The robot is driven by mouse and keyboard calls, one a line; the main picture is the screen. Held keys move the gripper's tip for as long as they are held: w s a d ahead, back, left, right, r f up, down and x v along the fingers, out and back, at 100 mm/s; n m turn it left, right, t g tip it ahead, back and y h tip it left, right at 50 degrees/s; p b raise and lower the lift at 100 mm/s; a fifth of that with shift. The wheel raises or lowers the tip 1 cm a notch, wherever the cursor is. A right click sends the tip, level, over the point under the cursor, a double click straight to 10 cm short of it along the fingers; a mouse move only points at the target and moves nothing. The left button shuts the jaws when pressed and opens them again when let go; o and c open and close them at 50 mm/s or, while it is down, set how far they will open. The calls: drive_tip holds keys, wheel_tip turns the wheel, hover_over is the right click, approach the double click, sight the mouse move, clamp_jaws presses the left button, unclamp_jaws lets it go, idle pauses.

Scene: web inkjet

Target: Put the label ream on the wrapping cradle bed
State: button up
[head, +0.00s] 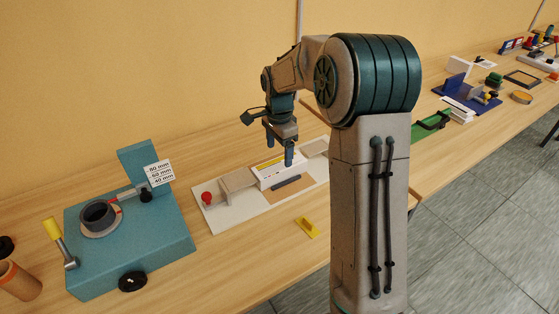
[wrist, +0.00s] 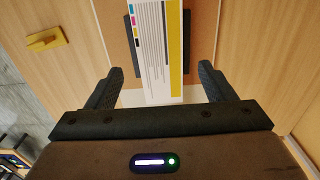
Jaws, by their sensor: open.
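The label ream (head: 281,170) is a long white block with a yellow stripe; the wrist view shows its printed lines and small colour squares (wrist: 155,50). It lies over a brown bed (head: 294,191), which I take for the wrapping cradle bed, with a dark bar (head: 286,183) along its near side. In the wrist view the brown bed (wrist: 203,28) shows on both sides of the ream, with a dark bar on each side. My gripper (head: 279,152) is open, its fingers (wrist: 160,76) apart on either side of the ream. Whether the ream rests fully on the bed cannot be told.
A beige stand (head: 238,184) and a red knob (head: 207,198) are left of the ream on the pale board. A teal machine (head: 130,236) stands further left. A yellow piece (head: 307,228) lies in front. Bare wood is around it.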

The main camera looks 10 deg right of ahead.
sight(279, 165)
wheel_tip(279, 165, up, 6)
drive_tip(key=s+r+n+t, duration=0.1)
drive_tip(key=s+r+n, duration=0.1)
drive_tip(key=s+n, duration=0.35)
drive_tip(key=s+r+n+t, duration=0.1)
drive_tip(key=s+r+n, duration=0.1)
drive_tip(key=s, duration=0.7)
drive_tip(key=s+f+n+t, duration=0.1)
drive_tip(key=s+f+n, duration=0.2)
drive_tip(key=s+n, duration=0.4)
drive_tip(key=s, duration=0.6)
